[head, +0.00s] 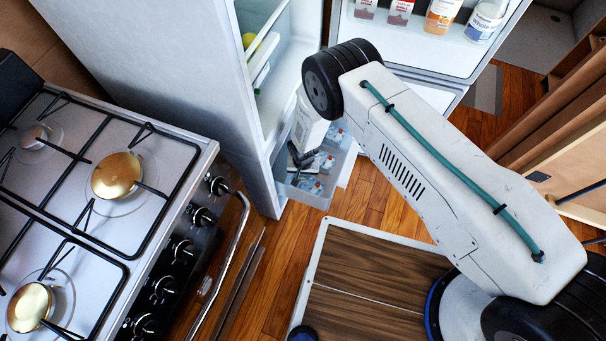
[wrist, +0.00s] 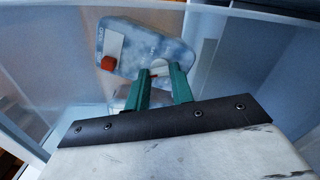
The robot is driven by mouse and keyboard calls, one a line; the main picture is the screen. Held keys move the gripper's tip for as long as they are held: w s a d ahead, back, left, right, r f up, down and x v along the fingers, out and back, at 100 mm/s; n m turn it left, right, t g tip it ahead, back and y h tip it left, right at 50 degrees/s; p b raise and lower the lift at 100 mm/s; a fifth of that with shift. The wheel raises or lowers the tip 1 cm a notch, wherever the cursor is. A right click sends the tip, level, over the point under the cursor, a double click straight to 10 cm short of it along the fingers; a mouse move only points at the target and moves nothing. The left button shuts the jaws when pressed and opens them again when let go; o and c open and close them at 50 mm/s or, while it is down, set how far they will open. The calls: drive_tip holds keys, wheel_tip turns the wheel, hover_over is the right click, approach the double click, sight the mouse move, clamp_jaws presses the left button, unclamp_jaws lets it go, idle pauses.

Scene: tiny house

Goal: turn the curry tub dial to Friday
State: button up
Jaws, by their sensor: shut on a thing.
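The curry tub (wrist: 135,40) appears in the wrist view as a frosty blue-grey lid with a white label and a small red block at its left edge. In the head view my gripper (head: 300,156) reaches down into the open drawer, where several blue-and-white tubs lie.
The pale drawer (head: 308,196) stands open at the bottom of the fridge, its walls close around my gripper. The fridge door (head: 420,48), with bottles and cartons, is open at the right. The stove (head: 90,180) is at the left. Wooden floor lies between.

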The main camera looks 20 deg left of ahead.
sight(303, 177)
drive_tip(key=m, duration=0.6)
drive_tip(key=shift+m, duration=0.4)
idle(0.4)
drive_tip(key=o, duration=1)
wheel_tip(303, 177, up, 8)
drive_tip(key=shift+f, duration=0.1)
